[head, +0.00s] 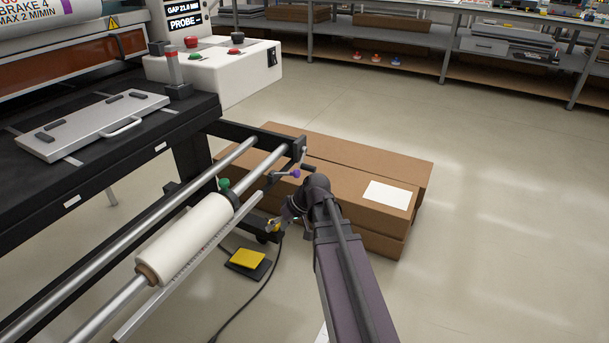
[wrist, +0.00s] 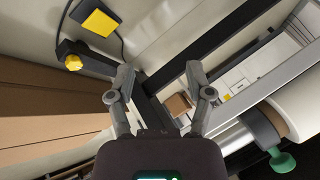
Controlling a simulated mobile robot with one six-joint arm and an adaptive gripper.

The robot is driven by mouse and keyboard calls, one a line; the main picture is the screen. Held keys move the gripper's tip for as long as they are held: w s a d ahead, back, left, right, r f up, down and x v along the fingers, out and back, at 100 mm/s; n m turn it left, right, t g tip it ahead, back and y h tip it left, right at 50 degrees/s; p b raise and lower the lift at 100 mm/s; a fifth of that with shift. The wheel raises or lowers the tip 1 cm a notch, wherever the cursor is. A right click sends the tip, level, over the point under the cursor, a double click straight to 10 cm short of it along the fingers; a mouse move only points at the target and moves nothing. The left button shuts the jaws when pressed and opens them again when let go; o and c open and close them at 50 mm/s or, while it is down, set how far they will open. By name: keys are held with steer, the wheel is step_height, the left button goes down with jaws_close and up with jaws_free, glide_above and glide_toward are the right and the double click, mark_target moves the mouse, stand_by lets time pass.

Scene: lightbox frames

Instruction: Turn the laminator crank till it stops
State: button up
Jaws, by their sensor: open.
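The laminator (head: 120,125) fills the left of the head view, with steel bars and a white roll (head: 185,238) at its front. A yellow knob (wrist: 73,62) is left of the fingers; the crank is not clearly visible there.
Cardboard boxes (head: 330,160) lie on the floor beside the frame end. A yellow pedal (head: 247,258) with a cable lies below the bars. A green knob (wrist: 282,160) sits by the white roll. Clear floor (head: 500,200) extends to the right; shelves stand behind.

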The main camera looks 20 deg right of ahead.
steer(key=w+d+r+n+t+y+b, duration=0.1)
steer(key=w+d+t+y+b, duration=0.15)
steer(key=d, duration=0.35)
steer(key=w+d+r+t+y+b, duration=0.1)
steer(key=w+d+t+b, duration=0.25)
steer(key=d, duration=0.25)
steer(key=t+b, duration=0.3)
steer(key=t, duration=0.2)
glide_toward(302, 165)
steer(key=s+d+f, duration=0.1)
steer(key=s+d, duration=0.2)
steer(key=shift+w+d+f+y, duration=0.1)
steer(key=shift+w+d+y, duration=0.05)
steer(key=shift+d+y, duration=0.15)
steer(key=shift+a, duration=0.15)
steer(key=x, duration=1.3)
steer(key=shift+w+a, duration=0.2)
steer(key=shift+w, duration=0.15)
jaws_close()
